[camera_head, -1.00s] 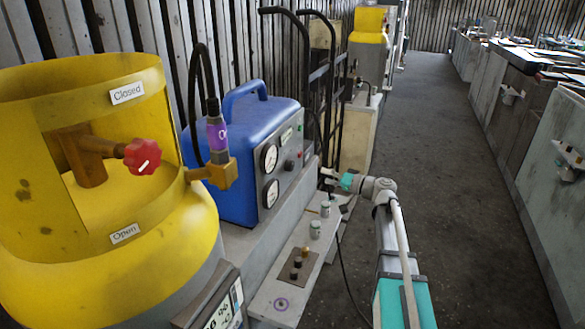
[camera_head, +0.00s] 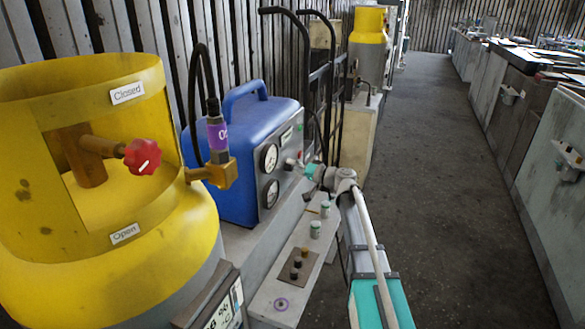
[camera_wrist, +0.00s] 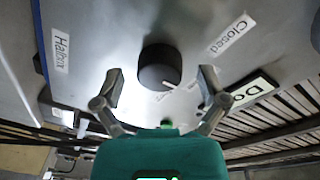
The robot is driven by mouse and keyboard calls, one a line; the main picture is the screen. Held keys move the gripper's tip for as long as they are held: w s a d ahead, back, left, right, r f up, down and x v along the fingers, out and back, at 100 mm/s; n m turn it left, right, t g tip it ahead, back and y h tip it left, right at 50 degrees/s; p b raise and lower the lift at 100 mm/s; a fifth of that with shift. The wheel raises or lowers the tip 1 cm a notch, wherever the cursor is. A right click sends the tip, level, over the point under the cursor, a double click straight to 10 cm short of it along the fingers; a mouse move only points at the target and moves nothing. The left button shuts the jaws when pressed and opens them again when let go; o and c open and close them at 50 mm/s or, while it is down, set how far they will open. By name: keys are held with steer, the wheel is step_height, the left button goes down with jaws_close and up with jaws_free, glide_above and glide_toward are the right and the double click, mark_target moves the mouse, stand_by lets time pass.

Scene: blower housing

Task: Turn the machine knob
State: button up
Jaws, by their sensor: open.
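A "Closed" label (camera_wrist: 231,35) is to the right and a "Halbm"-like label (camera_wrist: 61,52) to the left. In the head view my gripper (camera_head: 300,165) is at the blue machine's (camera_head: 235,140) front panel and hides the knob there.
A yellow gas cylinder (camera_head: 185,235) with a red valve knob (camera_head: 142,156) stands at left. Two gauges (camera_head: 269,157) are on the machine's panel. A black hand truck (camera_head: 335,75) stands behind. The floor aisle (camera_head: 450,200) at right is clear.

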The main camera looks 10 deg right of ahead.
steer(key=shift+w+a, duration=0.1)
steer(key=c, duration=1.1)
steer(key=shift+c, duration=0.2)
steer(key=shift+m, duration=0.4)
steer(key=m+p, duration=0.1)
steer(key=m, duration=0.4)
steer(key=m+g+p, duration=0.1)
steer(key=m, duration=0.4)
steer(key=shift+r+m+h, duration=0.1)
steer(key=shift+m+h, duration=0.2)
